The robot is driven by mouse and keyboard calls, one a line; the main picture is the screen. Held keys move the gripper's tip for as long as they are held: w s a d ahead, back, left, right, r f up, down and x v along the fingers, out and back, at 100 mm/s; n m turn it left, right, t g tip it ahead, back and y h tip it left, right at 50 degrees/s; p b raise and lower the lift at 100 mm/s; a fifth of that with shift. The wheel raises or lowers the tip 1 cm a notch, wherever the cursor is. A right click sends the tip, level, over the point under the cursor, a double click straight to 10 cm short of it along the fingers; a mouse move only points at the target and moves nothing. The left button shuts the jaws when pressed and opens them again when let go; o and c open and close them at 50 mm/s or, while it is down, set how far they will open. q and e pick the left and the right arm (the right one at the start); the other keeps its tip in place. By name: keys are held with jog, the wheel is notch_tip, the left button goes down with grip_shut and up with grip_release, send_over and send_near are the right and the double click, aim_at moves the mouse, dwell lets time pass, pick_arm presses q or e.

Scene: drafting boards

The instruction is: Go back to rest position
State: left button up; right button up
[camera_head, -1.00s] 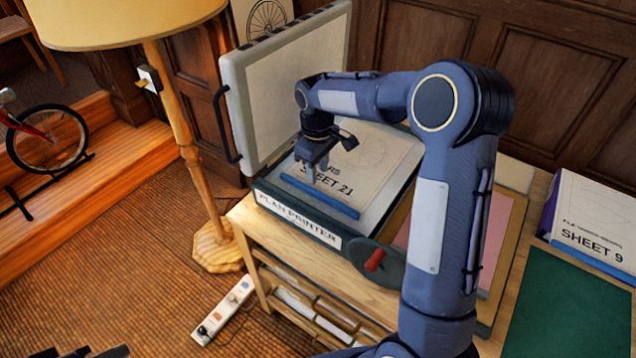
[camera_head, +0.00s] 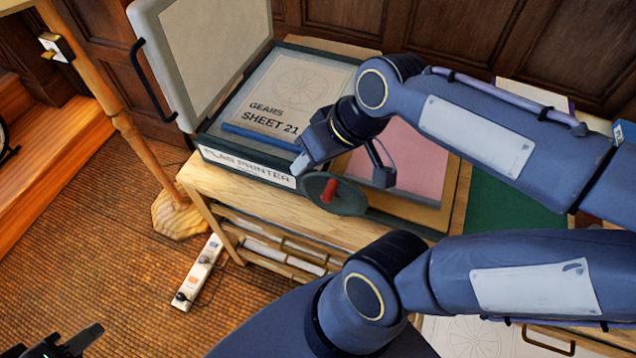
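The printer's lid (camera_head: 212,55) stands open. The Gears Sheet 21 (camera_head: 290,92) lies on the printer bed with a blue strip along its front edge.
A wooden stand with shelves (camera_head: 215,190) carries the printer. A pink sheet (camera_head: 410,160) and a green mat (camera_head: 500,208) lie to the right. A lamp pole (camera_head: 130,130) and a power strip (camera_head: 199,270) stand on the left floor.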

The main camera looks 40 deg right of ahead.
jog(key=shift+m+t, duration=0.5)
jog(key=shift+m, duration=0.3)
jog(key=s, duration=0.1)
jog(key=s+a+f, duration=0.2)
jog(key=s, duration=0.1)
jog(key=shift+f, duration=0.15)
